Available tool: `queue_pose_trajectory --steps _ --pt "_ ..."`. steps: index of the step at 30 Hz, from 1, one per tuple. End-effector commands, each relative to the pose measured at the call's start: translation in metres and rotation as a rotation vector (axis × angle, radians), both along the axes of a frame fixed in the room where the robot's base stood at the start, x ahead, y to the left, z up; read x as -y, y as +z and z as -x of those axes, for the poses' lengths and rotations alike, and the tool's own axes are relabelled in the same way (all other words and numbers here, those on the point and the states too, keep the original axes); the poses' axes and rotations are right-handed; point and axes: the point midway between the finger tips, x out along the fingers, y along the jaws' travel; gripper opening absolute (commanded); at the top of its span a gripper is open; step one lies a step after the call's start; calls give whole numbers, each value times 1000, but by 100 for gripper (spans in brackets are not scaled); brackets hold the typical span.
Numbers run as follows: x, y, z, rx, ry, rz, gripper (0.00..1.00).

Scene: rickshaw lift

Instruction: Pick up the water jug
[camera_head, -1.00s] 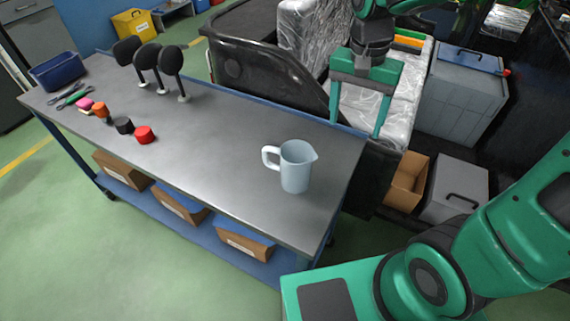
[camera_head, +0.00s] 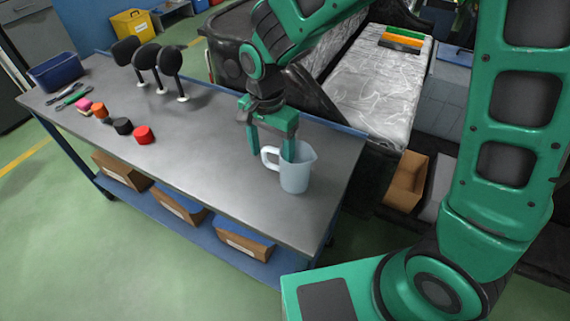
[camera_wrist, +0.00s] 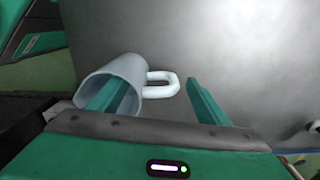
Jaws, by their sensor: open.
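The light blue water jug (camera_head: 296,180) stands upright near the right end of the workbench, its handle toward the left. My gripper (camera_head: 269,154) is open and pointing down over the jug's handle side. In the wrist view the jug (camera_wrist: 128,68) shows its round mouth and white-looking handle (camera_wrist: 163,84). My gripper (camera_wrist: 160,86) has its left finger across the jug's mouth and its right finger beyond the handle. The handle lies between the fingers. I cannot tell how deep the left finger reaches into the jug, or whether it touches.
The grey workbench (camera_head: 215,165) is clear around the jug. Red (camera_head: 144,135), black (camera_head: 122,126) and orange items lie to the left, with several black upright pads (camera_head: 170,62) behind. A blue bin (camera_head: 55,72) sits at the far left end. A plastic-wrapped bed (camera_head: 375,90) stands behind.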

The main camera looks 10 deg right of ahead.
Motion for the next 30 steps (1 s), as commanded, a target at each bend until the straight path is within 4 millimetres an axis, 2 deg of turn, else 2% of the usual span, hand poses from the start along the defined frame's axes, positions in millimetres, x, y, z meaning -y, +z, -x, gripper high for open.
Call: queue_pose_trajectory --steps 12,22,29,30 --pt "0 -47 1 -3 1 1 70" --pt "0 -53 0 1 1 -1 70" --pt "0 -53 0 1 1 -1 15" --pt "0 -52 0 1 1 -1 13"
